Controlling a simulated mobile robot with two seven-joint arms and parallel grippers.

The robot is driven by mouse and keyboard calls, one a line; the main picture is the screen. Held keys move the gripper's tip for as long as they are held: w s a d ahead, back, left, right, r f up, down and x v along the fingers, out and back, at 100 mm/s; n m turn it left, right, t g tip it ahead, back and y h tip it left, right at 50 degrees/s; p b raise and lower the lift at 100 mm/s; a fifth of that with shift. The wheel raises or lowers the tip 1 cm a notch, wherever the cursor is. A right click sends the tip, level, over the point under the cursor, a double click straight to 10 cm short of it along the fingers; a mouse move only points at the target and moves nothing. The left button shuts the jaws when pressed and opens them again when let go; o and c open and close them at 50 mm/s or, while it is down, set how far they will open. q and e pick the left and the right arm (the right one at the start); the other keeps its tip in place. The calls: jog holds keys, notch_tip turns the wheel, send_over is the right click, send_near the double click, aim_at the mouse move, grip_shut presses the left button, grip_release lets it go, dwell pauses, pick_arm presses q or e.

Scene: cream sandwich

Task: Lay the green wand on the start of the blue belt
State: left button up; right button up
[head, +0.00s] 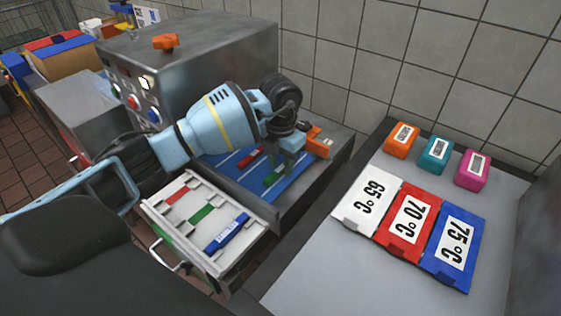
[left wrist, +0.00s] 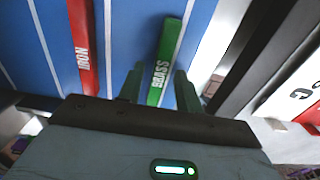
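The green wand (head: 274,179), labelled BRASS in the left wrist view (left wrist: 164,62), appears to lie on the blue belt (head: 291,187), along its stripes. My left gripper (head: 284,163) is over the belt, pointing down at the wand. In the left wrist view its two fingers (left wrist: 159,72) stand apart on either side of the green wand, with gaps showing, so it looks open. A red wand (head: 250,157), labelled IRON (left wrist: 82,48), lies on the belt to the left of the green one. My right gripper is not in view.
A pale drawer tray (head: 165,223) in front holds a blue wand (head: 228,232) beside red and green slots. A metal machine (head: 210,50) stands behind my arm. Temperature plates (head: 410,220) and small coloured timers (head: 436,154) occupy the right-hand counter.

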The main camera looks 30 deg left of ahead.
pick_arm(q)
jog(key=shift+o, duration=0.3)
jog(key=shift+r, duration=0.1)
notch_tip(320, 180, up, 8)
jog(key=shift+f, duration=0.2)
dwell(0.9)
